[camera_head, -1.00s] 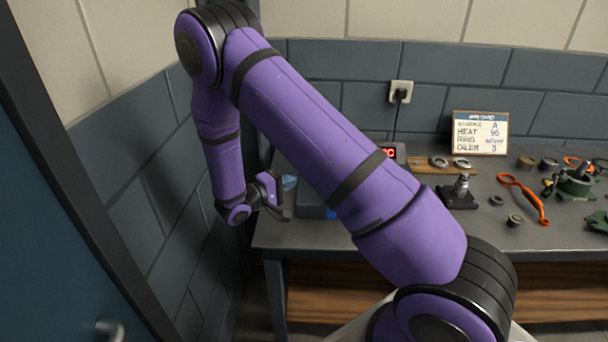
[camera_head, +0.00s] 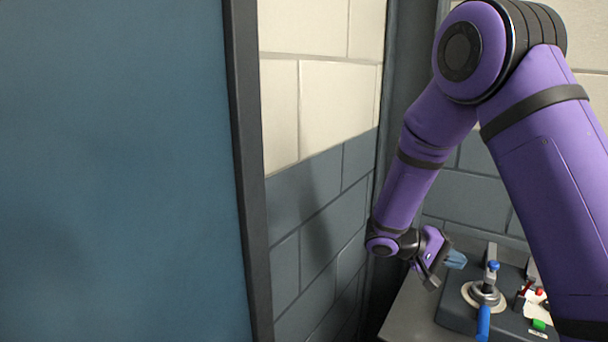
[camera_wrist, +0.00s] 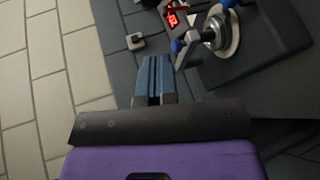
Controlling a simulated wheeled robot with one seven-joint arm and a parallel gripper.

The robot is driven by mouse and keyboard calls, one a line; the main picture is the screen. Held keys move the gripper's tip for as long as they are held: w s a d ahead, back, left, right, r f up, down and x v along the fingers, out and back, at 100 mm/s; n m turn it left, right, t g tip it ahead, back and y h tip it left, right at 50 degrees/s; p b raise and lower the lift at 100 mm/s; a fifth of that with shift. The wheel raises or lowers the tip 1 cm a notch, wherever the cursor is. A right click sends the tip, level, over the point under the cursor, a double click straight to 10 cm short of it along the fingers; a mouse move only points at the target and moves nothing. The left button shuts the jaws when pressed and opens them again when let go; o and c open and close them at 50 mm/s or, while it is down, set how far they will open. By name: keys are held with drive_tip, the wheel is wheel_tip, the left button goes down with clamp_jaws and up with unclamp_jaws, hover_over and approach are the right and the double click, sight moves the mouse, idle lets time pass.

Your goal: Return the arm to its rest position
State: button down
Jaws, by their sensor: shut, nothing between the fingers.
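My purple arm reaches up from the lower right in the head view and bends down at its elbow. My gripper (camera_head: 457,260) hangs at its end, above the corner of the workbench. Its blue fingers also show in the wrist view (camera_wrist: 152,80), side by side and closed together with nothing between them. The gripper looks clear of the bench and of the device on it.
A dark device (camera_head: 460,312) with a metal clamp (camera_head: 485,295) and a blue handle stands on the bench, right of my gripper. A wall socket (camera_wrist: 134,41) shows in the wrist view. A blue door (camera_head: 115,170) fills the left.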

drive_tip(key=s+a+r+t+y, duration=0.2)
drive_tip(key=s+r+y, duration=0.5)
drive_tip(key=s+r, duration=0.4)
drive_tip(key=s+a+r+t+y, duration=0.2)
drive_tip(key=s+r+t+y, duration=0.3)
drive_tip(key=s+r, duration=0.5)
drive_tip(key=shift+s+r+n+y, duration=0.4)
drive_tip(key=shift+s+y, duration=0.7)
drive_tip(key=shift+s, duration=1.2)
drive_tip(key=shift+w+f, duration=0.1)
